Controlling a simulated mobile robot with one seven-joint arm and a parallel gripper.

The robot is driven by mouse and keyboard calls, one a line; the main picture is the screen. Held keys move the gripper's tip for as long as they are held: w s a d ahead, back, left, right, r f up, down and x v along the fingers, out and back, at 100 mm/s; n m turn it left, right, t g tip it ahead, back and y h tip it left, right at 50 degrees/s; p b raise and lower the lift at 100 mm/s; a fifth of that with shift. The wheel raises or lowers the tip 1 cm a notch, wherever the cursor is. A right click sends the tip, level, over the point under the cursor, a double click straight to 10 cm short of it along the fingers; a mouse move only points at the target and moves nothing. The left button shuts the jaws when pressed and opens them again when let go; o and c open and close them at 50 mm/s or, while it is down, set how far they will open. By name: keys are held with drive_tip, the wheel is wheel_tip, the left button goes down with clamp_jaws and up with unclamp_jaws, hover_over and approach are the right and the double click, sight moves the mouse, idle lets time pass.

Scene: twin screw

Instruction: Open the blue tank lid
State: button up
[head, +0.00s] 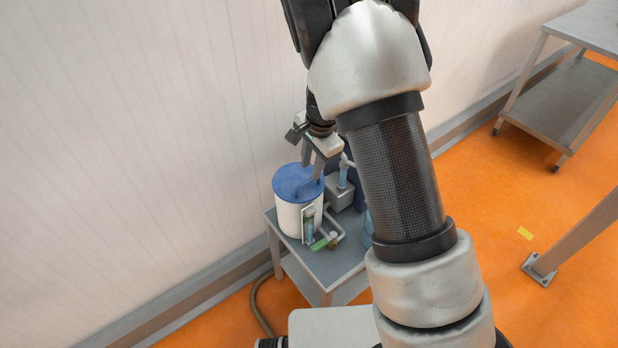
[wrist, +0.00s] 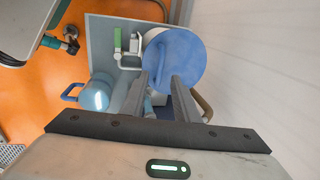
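The tank is a white cylinder (head: 299,218) with a round blue lid (head: 291,184), standing on a small grey table by the wall. The lid lies flat on the tank and looks closed. In the wrist view the lid (wrist: 187,55) fills the upper middle. My gripper (head: 312,173) points down over the lid's right part. Its two fingers (wrist: 163,77) are apart, with their tips over the near part of the lid. I cannot tell whether they touch it or whether a handle lies between them. The tank's lower side is partly hidden by the fingers in the wrist view.
The small grey table (head: 333,266) also holds pipes, a green-handled fitting (head: 320,244) and a light blue container (wrist: 95,96). The wall (head: 130,130) is close behind the tank. A metal shelf cart (head: 560,100) stands at the far right, with orange floor between.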

sight(308, 181)
drive_tip(key=f, duration=0.3)
drive_tip(key=w+f, duration=0.1)
drive_tip(key=f, duration=0.1)
drive_tip(key=shift+a+f, duration=0.1)
drive_tip(key=shift+a, duration=0.2)
clamp_jaws()
